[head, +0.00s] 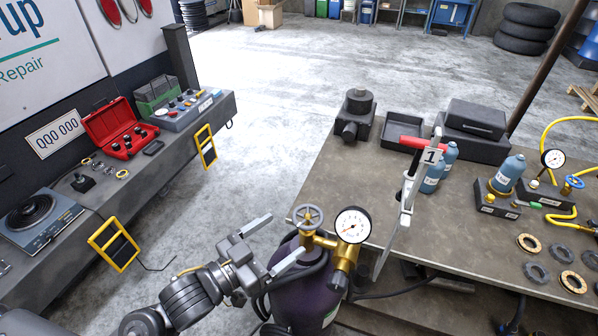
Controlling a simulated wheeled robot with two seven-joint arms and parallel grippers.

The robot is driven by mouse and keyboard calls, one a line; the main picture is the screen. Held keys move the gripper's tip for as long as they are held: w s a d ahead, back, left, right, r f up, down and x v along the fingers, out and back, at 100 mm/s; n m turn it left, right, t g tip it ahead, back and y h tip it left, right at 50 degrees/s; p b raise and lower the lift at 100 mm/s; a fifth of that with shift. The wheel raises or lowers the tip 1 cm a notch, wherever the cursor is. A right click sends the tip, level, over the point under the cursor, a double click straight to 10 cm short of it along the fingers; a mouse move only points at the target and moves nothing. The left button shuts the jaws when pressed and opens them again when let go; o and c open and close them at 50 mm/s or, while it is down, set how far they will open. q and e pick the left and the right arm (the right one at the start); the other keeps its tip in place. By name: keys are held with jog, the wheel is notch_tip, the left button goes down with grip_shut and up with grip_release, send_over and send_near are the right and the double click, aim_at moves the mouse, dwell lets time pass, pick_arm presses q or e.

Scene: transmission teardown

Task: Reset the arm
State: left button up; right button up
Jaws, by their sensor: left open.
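My left gripper (285,233) is in the lower middle of the head view, at the end of my left arm (190,296), which comes in from the lower left. Its two pale fingers are spread apart with nothing between them. It is just left of a purple gas cylinder (300,298) with a brass valve and a round white gauge (352,225). Whether it touches the cylinder cannot be told. My right gripper does not show.
A workbench (340,190) on the right holds blue bottles (510,172), metal rings (528,243), dark boxes (470,130) and a red-handled tool (405,143) by its edge. A grey counter (190,150) on the left holds a red case (118,130). Open floor (260,110) lies between them.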

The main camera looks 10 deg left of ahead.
pick_arm(q)
jog(key=s+a+f+n+g+y, duration=0.1)
jog(key=a+f+n+g+y, duration=0.1)
jog(key=a+f+y, duration=0.3)
jog(key=s+a+f+n+g+y, duration=0.2)
jog(key=f, duration=0.5)
jog(key=s+a+f+n+g+y, duration=0.1)
jog(key=s+a+f+g+y, duration=0.25)
jog(key=s+f+g, duration=0.6)
jog(key=s+f+t+b, duration=0.15)
jog(key=f+b, duration=0.25)
jog(key=f, duration=1.1)
jog(key=s+f+b, duration=0.2)
jog(key=f+b, duration=0.2)
jog(key=f, duration=1.2)
jog(key=s+a+f+g+b, duration=0.1)
jog(key=s+f+b, duration=0.2)
jog(key=s+f, duration=0.5)
jog(key=s+a+f+b, duration=0.2)
jog(key=s+f, duration=0.6)
jog(key=f, duration=0.8)
jog(key=shift+s+a+m+g+b, duration=0.2)
jog(key=shift+s+m+g+b, duration=0.15)
jog(key=shift+b, duration=0.3)
